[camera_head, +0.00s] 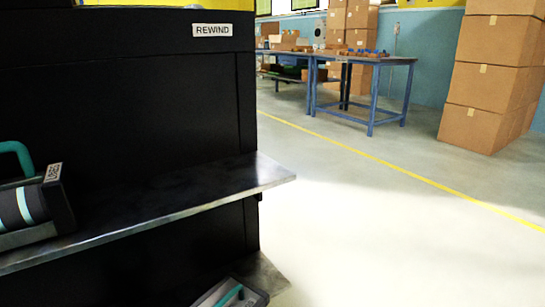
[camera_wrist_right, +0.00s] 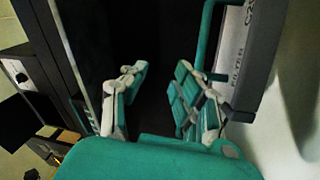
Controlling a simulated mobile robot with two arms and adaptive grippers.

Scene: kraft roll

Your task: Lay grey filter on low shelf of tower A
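A grey filter unit with a teal handle (camera_head: 232,295) shows at the bottom edge of the head view, at the low shelf (camera_head: 262,280) of the black tower (camera_head: 130,110). Most of it is cut off, so I cannot tell how it rests. In the right wrist view a grey filter (camera_wrist_right: 257,55) with a teal handle and a white lettered label is at the upper right. My right gripper (camera_wrist_right: 160,95) has its fingers apart, with a dark gap between them. Its right finger overlaps the handle's lower end; contact is unclear. My left gripper is out of view.
The upper metal shelf (camera_head: 180,203) juts from the tower and holds a dark striped cartridge (camera_head: 28,207) with a teal handle. A REWIND sign (camera_head: 212,30) is above. Blue workbenches (camera_head: 372,90) and stacked boxes (camera_head: 490,85) stand far back. The floor (camera_head: 370,220) at right is clear.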

